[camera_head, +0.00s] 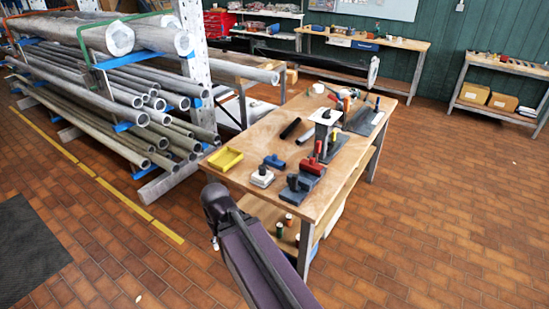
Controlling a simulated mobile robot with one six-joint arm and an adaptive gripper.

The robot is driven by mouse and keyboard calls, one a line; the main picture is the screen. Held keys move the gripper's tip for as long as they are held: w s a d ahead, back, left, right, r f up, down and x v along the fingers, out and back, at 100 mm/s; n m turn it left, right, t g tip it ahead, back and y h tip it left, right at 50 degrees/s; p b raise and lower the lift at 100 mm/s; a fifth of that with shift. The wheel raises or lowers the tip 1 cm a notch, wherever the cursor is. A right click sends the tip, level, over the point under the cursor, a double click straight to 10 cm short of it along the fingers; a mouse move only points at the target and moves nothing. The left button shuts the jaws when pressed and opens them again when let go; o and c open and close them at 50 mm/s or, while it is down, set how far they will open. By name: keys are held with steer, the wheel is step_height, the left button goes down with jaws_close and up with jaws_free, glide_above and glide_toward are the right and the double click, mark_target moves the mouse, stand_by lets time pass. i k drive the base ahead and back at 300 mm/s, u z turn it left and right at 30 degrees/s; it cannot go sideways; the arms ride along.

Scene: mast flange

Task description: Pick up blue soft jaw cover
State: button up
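A small blue piece (274,161), which looks like the blue soft jaw cover, lies on the near part of the wooden workbench top (240,172). It sits just behind a white block with a dark knob (262,177) and left of a red piece (312,166). A dark blue-grey piece (292,191) stands near the bench's front edge. My arm rises from the bottom of the picture, in front of the bench, and ends in a dark rounded joint. I cannot make out gripper fingers, and nothing touches the blue piece.
A yellow tray (226,159) sits at the bench's left corner. Black (290,128) and grey cylinders lie behind the blue piece. A white-topped stand (325,117) and tools fill the far end. A pipe rack (150,110) stands left. Brick floor (440,220) is open to the right.

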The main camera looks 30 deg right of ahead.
mark_target(273, 161)
steer(key=z, duration=0.35)
steer(key=i, duration=0.85)
steer(key=z, duration=0.6)
